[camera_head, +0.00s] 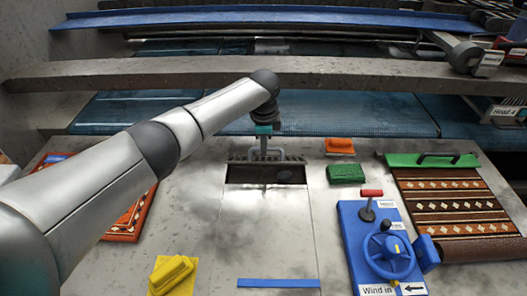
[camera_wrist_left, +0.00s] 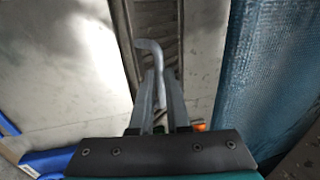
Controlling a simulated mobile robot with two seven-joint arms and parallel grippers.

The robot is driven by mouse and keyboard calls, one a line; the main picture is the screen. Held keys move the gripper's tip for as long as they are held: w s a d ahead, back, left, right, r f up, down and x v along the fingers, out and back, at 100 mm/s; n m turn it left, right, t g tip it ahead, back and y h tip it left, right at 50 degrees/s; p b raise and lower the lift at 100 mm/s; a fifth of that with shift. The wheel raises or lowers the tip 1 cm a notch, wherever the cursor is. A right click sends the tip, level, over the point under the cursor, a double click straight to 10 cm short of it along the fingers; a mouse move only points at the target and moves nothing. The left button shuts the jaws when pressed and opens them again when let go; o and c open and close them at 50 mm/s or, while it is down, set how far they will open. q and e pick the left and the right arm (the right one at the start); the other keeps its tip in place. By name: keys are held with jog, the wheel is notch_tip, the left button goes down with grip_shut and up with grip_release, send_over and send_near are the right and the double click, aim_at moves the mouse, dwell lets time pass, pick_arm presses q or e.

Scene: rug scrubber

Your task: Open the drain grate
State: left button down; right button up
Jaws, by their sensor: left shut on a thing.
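The drain grate (camera_head: 240,158) is a dark slatted plate at the far edge of a dark rectangular drain opening (camera_head: 265,175) in the grey floor. It stands tilted up, and the opening in front of it is uncovered. My left gripper (camera_head: 263,134) is above the grate, shut on its grey bent handle. In the left wrist view the fingers (camera_wrist_left: 160,105) close around the handle (camera_wrist_left: 149,46), with the grate slats (camera_wrist_left: 165,25) behind it. How far the grate is tilted is hard to tell. My right gripper is not in view.
A blue hand-wheel panel (camera_head: 350,235) and a patterned rug (camera_head: 455,205) with a green bar lie on the right. Orange (camera_head: 340,146), green (camera_head: 346,173) and yellow (camera_head: 172,275) brushes or blocks lie around. A grey beam (camera_head: 330,70) crosses behind the grate.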

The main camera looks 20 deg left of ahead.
pick_arm(q)
jog(key=shift+w+a, duration=0.25)
jog(key=shift+w, duration=0.15)
jog(key=shift+f, duration=0.1)
